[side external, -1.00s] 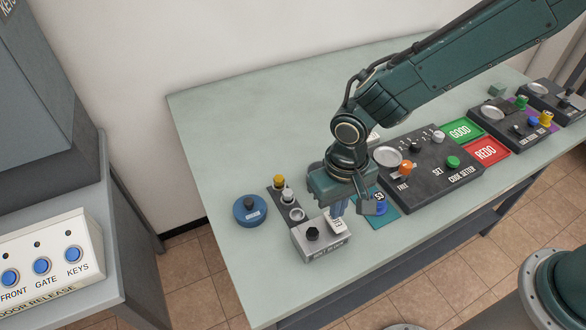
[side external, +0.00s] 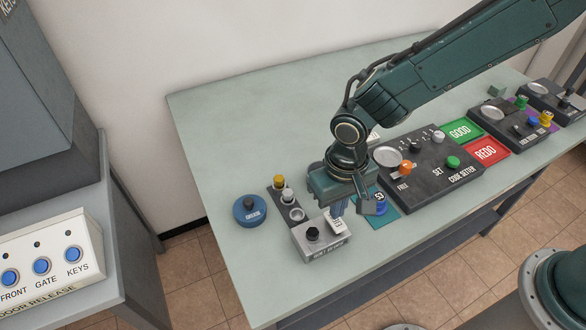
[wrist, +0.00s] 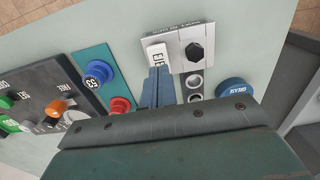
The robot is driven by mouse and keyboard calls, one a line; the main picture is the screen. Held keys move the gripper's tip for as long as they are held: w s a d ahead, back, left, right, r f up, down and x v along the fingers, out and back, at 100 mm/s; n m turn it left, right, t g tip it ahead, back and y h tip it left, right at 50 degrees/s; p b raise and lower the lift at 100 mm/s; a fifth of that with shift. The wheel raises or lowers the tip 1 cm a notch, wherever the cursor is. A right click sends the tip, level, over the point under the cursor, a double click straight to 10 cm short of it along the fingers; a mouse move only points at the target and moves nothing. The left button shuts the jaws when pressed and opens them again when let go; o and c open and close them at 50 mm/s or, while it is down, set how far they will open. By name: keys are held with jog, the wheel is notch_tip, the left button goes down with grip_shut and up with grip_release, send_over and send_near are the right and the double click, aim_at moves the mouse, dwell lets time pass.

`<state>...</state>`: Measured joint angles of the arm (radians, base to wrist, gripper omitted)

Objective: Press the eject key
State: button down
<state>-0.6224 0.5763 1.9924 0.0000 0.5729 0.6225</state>
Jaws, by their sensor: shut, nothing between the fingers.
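The eject key (side external: 336,224) is a white key on the grey box (side external: 328,248), beside a black knob (side external: 312,234). In the wrist view the key (wrist: 157,53) shows part of its lettering, and the box (wrist: 178,38) lies around it. My gripper (side external: 338,207) points down over the back edge of the key. Its shut blue fingers (wrist: 157,74) end at the key's near edge in the wrist view, with nothing held. I cannot tell whether the tips touch the key, and the fingers hide part of it.
A strip with a yellow-topped post and ring-shaped sockets (side external: 297,214) stands behind the box. A blue grease tin (side external: 250,210) is left of it. A blue numbered piece (side external: 380,205) stands close right of my gripper. The code setter panel (side external: 440,180) is further right.

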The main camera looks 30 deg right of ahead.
jog(key=shift+f, duration=1.15)
dwell(0.5)
jog(key=shift+r, duration=0.2)
jog(key=shift+r, duration=3.35)
